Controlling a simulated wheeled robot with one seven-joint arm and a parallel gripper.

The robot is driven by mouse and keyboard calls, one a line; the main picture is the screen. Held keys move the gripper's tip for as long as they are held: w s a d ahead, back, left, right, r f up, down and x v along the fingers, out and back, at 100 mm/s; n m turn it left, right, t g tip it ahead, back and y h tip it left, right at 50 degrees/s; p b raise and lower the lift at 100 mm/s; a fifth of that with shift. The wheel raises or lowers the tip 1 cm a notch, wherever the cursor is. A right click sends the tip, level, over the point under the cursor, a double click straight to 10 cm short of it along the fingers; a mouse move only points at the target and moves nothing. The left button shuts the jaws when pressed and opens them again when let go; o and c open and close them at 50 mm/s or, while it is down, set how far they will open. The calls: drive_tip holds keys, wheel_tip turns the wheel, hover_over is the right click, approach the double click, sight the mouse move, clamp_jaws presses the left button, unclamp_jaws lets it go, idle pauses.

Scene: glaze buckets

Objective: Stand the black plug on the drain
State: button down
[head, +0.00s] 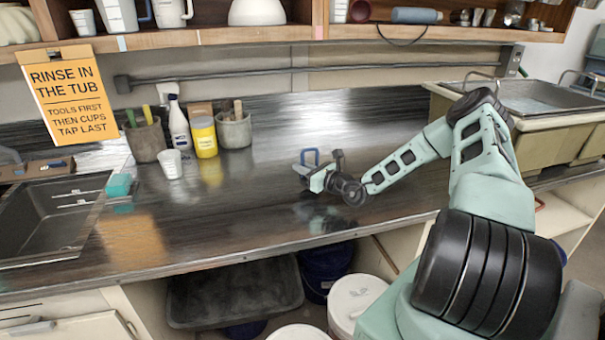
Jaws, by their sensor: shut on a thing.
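My gripper (306,177) is above the dark counter near its middle, pointing left, at the end of my outstretched mint-green arm. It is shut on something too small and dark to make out. A blue loop shows just above the gripper; I cannot tell what it belongs to. I cannot pick out the black plug for sure. The grey tub (42,221) with white level marks is at the left end of the counter, well apart from the gripper. I cannot make out a drain in it.
A teal sponge (118,185) lies beside the tub. A white cup (171,164), a yellow-labelled jar (203,137), a white bottle (179,125) and two tool pots (234,131) stand at the back. Another basin (535,98) is at right. The counter between gripper and sponge is clear.

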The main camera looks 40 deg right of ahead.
drive_tip(key=shift+f, duration=1.15)
drive_tip(key=c, duration=1.5)
unclamp_jaws()
drive_tip(key=shift+f, duration=0.1)
